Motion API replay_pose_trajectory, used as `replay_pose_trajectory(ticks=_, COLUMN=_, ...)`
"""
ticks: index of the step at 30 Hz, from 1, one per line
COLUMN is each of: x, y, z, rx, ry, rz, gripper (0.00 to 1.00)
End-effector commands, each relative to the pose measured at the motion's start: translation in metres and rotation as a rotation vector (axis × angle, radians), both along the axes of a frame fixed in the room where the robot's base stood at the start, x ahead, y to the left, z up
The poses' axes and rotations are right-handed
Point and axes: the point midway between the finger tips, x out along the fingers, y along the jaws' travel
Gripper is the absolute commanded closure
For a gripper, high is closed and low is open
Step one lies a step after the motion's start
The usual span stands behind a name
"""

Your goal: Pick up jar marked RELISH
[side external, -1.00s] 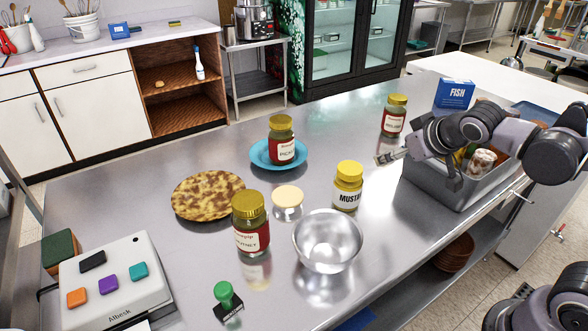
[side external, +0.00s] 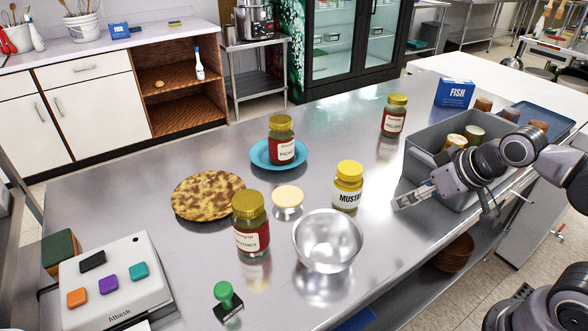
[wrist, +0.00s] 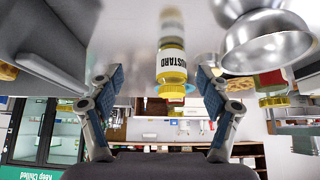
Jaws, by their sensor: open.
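No label clearly reads RELISH. A gold-lidded jar with a red and white label (side external: 394,116) stands at the far right of the steel table; its lettering is too small to read. A similar jar, its label seeming to start PICK (side external: 281,140), stands on a blue plate (side external: 258,160). A yellow-lidded mustard jar (side external: 348,186) stands mid-table. My gripper (side external: 413,198) is open and empty, right of the mustard jar. In the upside-down wrist view, the mustard jar (wrist: 171,66) shows between the fingers (wrist: 160,80), apart from them.
A grey bin (side external: 425,140) holding several jars or cans is close to my gripper. A metal bowl (side external: 328,241), a small round-topped item (side external: 288,198), a mottled flat disc (side external: 207,195) and a green-handled stamp (side external: 227,300) occupy the table. A blue FISH box (side external: 454,94) stands behind.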

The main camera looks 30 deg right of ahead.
Motion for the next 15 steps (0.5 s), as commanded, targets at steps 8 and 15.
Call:
replay_pose_trajectory(ticks=8, x=0.0001, y=0.0000, z=0.0000, rx=0.000, ry=0.000, rz=0.000, gripper=0.06)
replay_pose_trajectory(ticks=15, x=0.0022, y=-0.0010, z=0.0022, rx=0.000, ry=0.001, rz=-0.006, gripper=0.06)
